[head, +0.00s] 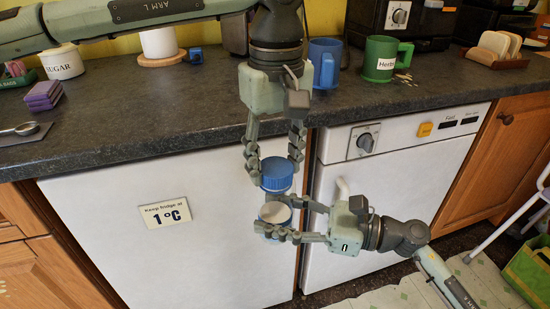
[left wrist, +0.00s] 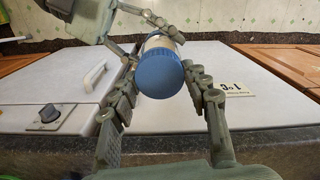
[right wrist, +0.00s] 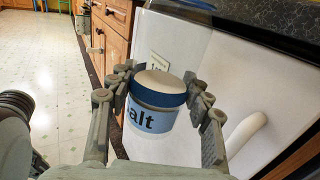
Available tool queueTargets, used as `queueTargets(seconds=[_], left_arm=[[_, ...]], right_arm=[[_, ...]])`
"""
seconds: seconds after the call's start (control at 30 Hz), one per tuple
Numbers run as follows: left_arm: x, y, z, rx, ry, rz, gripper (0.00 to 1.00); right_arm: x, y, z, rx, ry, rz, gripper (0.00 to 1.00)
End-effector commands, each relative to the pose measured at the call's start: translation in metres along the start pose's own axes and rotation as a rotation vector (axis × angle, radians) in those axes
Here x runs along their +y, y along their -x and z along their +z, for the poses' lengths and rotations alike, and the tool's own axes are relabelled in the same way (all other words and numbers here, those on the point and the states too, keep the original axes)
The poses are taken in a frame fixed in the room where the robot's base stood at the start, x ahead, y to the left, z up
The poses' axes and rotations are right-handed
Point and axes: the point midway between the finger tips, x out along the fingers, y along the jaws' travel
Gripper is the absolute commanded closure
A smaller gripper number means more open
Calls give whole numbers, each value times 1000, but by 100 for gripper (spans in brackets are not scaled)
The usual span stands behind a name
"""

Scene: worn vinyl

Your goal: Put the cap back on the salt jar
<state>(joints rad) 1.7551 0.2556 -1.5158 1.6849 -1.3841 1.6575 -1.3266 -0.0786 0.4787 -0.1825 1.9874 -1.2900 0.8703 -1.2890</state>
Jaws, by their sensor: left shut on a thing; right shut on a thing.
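The blue cap (head: 276,173) is between the fingers of my left gripper (head: 275,166), which is shut on it from above. The cap also shows in the left wrist view (left wrist: 160,74). The salt jar (head: 275,214) is upright and uncapped, with a pale top and a blue band. My right gripper (head: 272,222) is shut on it from the right. In the right wrist view the jar (right wrist: 152,118) shows part of its label, "alt". The cap is just above the jar, roughly in line with it, with a small gap between them in the head view.
Both grippers hang in front of the white fridge (head: 110,230) and the appliance door (head: 370,200). The dark worktop (head: 150,115) lies behind, carrying a sugar jar (head: 62,62), a blue mug (head: 322,62) and a green mug (head: 380,60). A wooden cabinet (head: 490,160) stands right.

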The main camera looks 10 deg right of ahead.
Motion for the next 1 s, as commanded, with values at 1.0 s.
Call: queueTargets(seconds=[1.0], left_arm=[[2, 0, 1, 0, -1548, 3, 63]], right_arm=[[0, 0, 0, 0, 0, 0, 100]])
